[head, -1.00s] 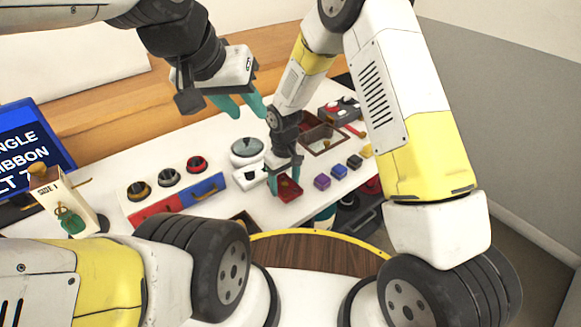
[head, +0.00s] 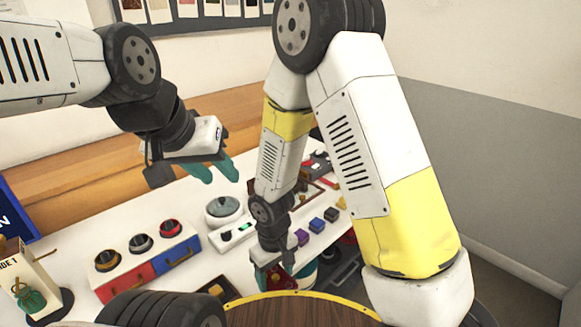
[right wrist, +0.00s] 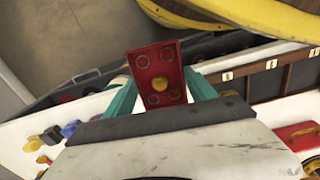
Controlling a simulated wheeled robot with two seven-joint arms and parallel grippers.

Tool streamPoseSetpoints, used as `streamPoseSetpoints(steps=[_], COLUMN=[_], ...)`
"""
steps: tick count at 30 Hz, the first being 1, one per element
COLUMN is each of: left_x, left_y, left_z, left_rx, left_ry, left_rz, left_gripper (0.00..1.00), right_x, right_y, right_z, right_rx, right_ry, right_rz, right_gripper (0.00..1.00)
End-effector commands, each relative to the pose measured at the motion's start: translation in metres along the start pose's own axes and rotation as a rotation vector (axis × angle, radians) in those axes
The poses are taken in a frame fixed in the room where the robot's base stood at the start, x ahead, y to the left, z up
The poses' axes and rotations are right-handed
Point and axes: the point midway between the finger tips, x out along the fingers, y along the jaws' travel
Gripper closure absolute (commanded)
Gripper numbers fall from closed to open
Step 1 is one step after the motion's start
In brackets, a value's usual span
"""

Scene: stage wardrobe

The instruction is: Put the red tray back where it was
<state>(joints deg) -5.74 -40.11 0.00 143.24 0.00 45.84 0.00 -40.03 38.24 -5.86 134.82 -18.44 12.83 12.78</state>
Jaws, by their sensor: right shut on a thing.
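The red tray (right wrist: 158,63) is a small rectangle with round marks in its corners and a yellow knob in the middle. My right gripper (right wrist: 162,92) is shut on it, one teal finger at each side. In the head view the red tray (head: 281,283) shows only partly below the right gripper (head: 279,274), near the front edge of the white table (head: 215,263). In the right wrist view it appears past the table edge, above a dark case. My left gripper (head: 213,173) hangs empty above the table, its two teal fingers apart.
Small blocks, including a purple one (head: 300,237) and a blue one (head: 317,225), stand in a row. A lidded pot (head: 223,208), a white device (head: 238,235) and a drawer box with knobs (head: 148,262) are left of them. A yellow-rimmed wooden surface (head: 290,312) lies in front.

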Motion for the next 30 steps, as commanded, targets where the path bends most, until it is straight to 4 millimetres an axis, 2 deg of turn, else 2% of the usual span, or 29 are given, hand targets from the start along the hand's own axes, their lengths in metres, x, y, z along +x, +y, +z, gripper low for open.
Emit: streamPoseSetpoints(steps=[3, 6, 12, 15, 18, 21, 30], left_x=[0.000, 0.000, 0.000, 0.000, 0.000, 0.000, 0.000], left_y=[0.000, 0.000, 0.000, 0.000, 0.000, 0.000, 0.000], left_z=[0.000, 0.000, 0.000, 0.000, 0.000, 0.000, 0.000], left_rx=[0.000, 0.000, 0.000, 0.000, 0.000, 0.000, 0.000], left_ry=[0.000, 0.000, 0.000, 0.000, 0.000, 0.000, 0.000], left_rz=[0.000, 0.000, 0.000, 0.000, 0.000, 0.000, 0.000], left_gripper=[0.64, 0.64, 0.64, 0.64, 0.64, 0.64, 0.64], right_x=[-0.012, -0.025, -0.049, -0.058, -0.065, -0.068, -0.069], right_y=[0.051, 0.102, 0.193, 0.225, 0.244, 0.254, 0.255], right_z=[-0.012, -0.016, -0.002, 0.009, 0.018, 0.022, 0.023], right_rx=[0.145, 0.288, 0.537, 0.625, 0.680, 0.706, 0.710], right_ry=[0.007, 0.007, 0.002, -0.001, -0.002, -0.004, -0.004], right_rz=[0.005, 0.008, 0.005, 0.002, 0.000, -0.002, -0.002], right_gripper=[0.77, 0.77, 0.77, 0.77, 0.77, 0.77, 0.77])
